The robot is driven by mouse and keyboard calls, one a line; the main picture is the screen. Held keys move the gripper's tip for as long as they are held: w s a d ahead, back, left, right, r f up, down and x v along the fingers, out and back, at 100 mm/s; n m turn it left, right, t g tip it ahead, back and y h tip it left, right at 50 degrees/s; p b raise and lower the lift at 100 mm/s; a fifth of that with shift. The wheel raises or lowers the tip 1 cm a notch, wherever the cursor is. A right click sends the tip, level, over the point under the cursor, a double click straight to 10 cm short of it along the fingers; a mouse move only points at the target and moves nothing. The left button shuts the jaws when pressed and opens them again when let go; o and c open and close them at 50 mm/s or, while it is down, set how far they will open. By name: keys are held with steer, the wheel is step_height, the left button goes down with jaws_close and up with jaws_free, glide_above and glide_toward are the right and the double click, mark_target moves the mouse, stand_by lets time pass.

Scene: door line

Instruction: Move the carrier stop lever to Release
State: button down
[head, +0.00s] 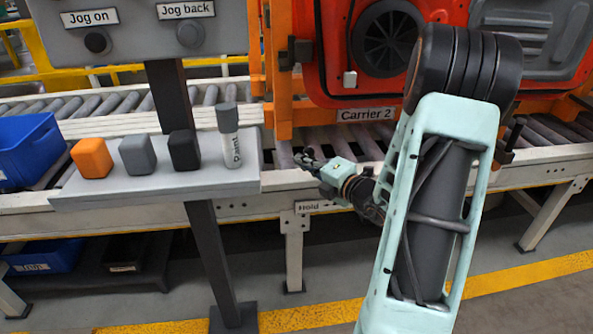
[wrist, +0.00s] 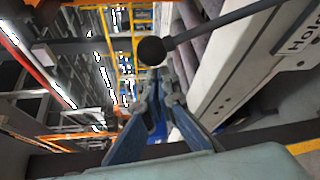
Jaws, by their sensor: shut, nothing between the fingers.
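The carrier stop lever shows in the wrist view as a grey rod with a dark ball knob (wrist: 152,51) at its end. The rod runs up and right from the knob, beside the white rail with the Hold label (wrist: 305,35). In the head view the Hold label (head: 308,207) is on the conveyor's front, partly covered by my arm; I cannot make out the lever there. My gripper (head: 304,158) is shut and empty at the conveyor edge, above that label. In the wrist view its fingertips (wrist: 158,82) are close to the knob; I cannot tell whether they touch. No Release label is visible.
The orange carrier, labelled Carrier 2 (head: 366,115), stands on the roller conveyor behind my arm. A blue bin (head: 25,145) is at far left.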

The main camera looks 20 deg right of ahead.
steer(key=shift+d+r, duration=0.1)
steer(key=shift+d, duration=0.15)
